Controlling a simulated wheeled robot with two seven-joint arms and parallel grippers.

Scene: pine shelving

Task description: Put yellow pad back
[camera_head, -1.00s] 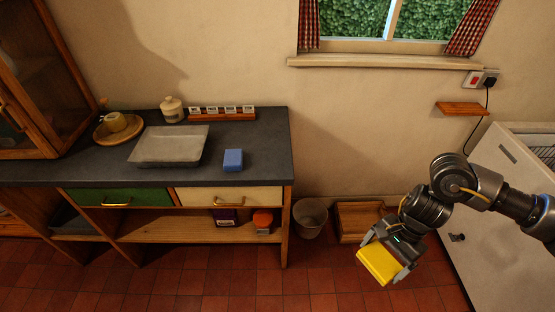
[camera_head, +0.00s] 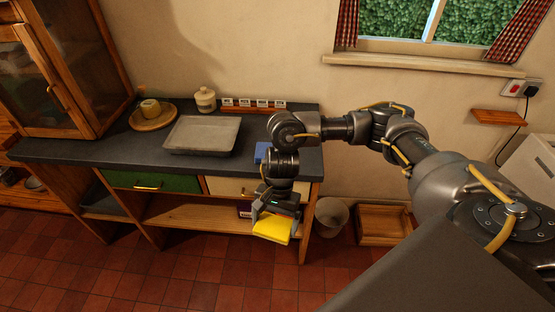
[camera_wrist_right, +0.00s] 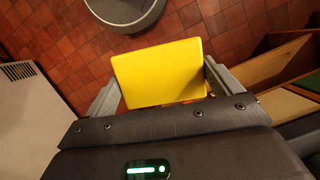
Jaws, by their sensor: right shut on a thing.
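The yellow pad (camera_head: 272,229) is held in my right gripper (camera_head: 274,222), in front of the right end of the counter unit. In the right wrist view the yellow pad (camera_wrist_right: 158,72) sits between the two fingers of my right gripper (camera_wrist_right: 160,88), which is shut on it. The pad is in the air, clear of the red tile floor. A blue pad (camera_head: 262,152) lies on the dark counter, partly hidden by my right arm. My left gripper is not in view.
A grey tray (camera_head: 202,135) rests on the counter (camera_head: 90,150). A green drawer (camera_head: 150,181) and a cream drawer (camera_head: 232,187) are below, above an open shelf (camera_head: 190,217). A bin (camera_head: 331,216) and a wooden crate (camera_head: 384,224) stand on the floor to the right.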

